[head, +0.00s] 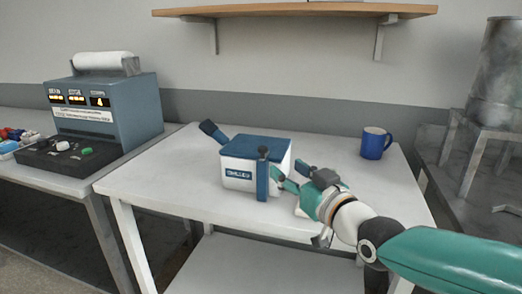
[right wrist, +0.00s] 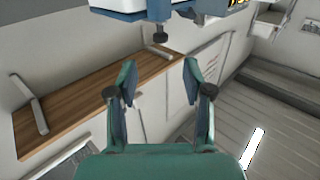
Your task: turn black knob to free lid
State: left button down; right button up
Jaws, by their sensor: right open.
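A white cool box (head: 238,181) with a blue lid (head: 256,147) and a dark label stands on the white table. A blue upright strip (head: 262,182) runs down its front, with a black knob (head: 263,152) at the top. My right gripper (head: 283,178) is open and empty, close to the right of the strip. In the right wrist view, the black knob (right wrist: 160,37) is beyond the gap between the open fingertips (right wrist: 159,76), apart from both. The box's edge (right wrist: 127,6) shows at the top there. My left gripper is not in view.
A blue mug (head: 375,144) stands at the back right of the white table (head: 150,188). A dark blue paddle-shaped part (head: 212,131) sticks up at the box's left. A blue-grey machine with displays (head: 108,108) stands on the left counter. A wooden shelf (head: 300,10) hangs above.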

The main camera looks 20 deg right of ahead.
aim_at(262, 147)
jog(key=w, duration=0.3)
jog(key=w+a+p, duration=0.1)
jog(key=w, duration=0.3)
jog(key=w+a, duration=0.1)
jog(key=w, duration=0.3)
jog(key=shift+w+a, duration=0.15)
jog(key=shift+w, duration=0.1)
grip_shut()
